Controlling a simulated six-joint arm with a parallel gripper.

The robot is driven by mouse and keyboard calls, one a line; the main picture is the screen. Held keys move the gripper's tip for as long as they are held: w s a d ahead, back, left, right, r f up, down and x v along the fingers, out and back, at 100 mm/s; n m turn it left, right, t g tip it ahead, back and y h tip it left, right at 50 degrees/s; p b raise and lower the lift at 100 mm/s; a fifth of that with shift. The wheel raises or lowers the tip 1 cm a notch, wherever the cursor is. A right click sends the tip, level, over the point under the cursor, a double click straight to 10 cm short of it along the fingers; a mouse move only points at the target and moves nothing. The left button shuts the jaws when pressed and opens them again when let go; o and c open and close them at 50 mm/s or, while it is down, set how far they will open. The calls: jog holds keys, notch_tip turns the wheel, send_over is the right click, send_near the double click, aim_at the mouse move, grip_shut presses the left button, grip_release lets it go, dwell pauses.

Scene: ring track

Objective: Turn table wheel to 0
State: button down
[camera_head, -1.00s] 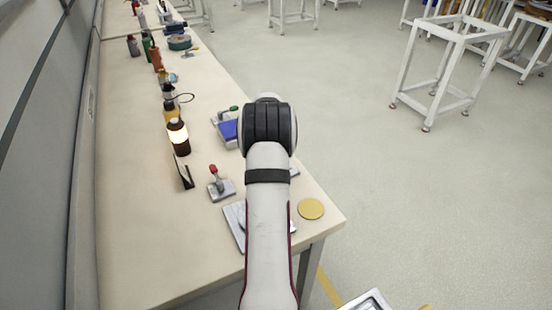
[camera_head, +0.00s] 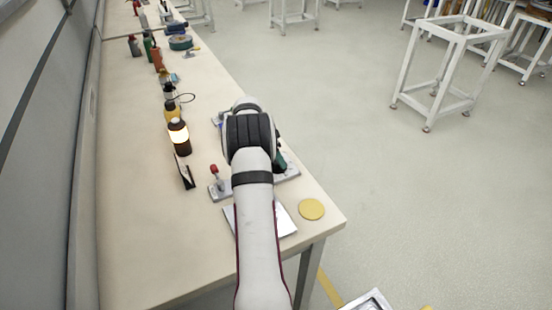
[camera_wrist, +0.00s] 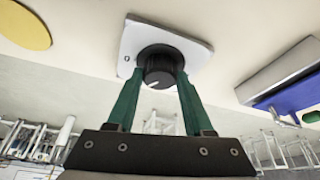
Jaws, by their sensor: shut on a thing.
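The table wheel, a black knob (camera_wrist: 160,70) with a white mark on its face, sits on a white square plate (camera_wrist: 190,50) in the wrist view. My gripper (camera_wrist: 160,80) has its two green fingers on either side of the knob, shut on it. The mark points towards the lower left of the knob face in that view. I cannot read any numbers on the plate. In the head view my arm hides the knob, and a green finger (camera_head: 281,161) shows just right of my wrist.
A red-topped lever (camera_head: 214,175) stands left of my arm. A yellow disc (camera_head: 311,209) lies near the table's (camera_head: 130,220) right edge, beside a white plate (camera_head: 285,222). Open floor lies to the right.

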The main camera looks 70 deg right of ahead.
jog(key=m+g+y, duration=0.1)
jog(key=m, duration=0.3)
jog(key=shift+w+d+m, duration=0.1)
jog(key=shift+m, duration=0.2)
jog(key=m, duration=0.1)
jog(key=m+g+y, duration=0.1)
jog(key=m, duration=0.1)
jog(key=shift+d, duration=0.25)
jog(key=shift+m, duration=0.4)
jog(key=shift+a, duration=0.1)
jog(key=shift+c, duration=1.4)
grip_release()
jog(key=shift+r, duration=0.1)
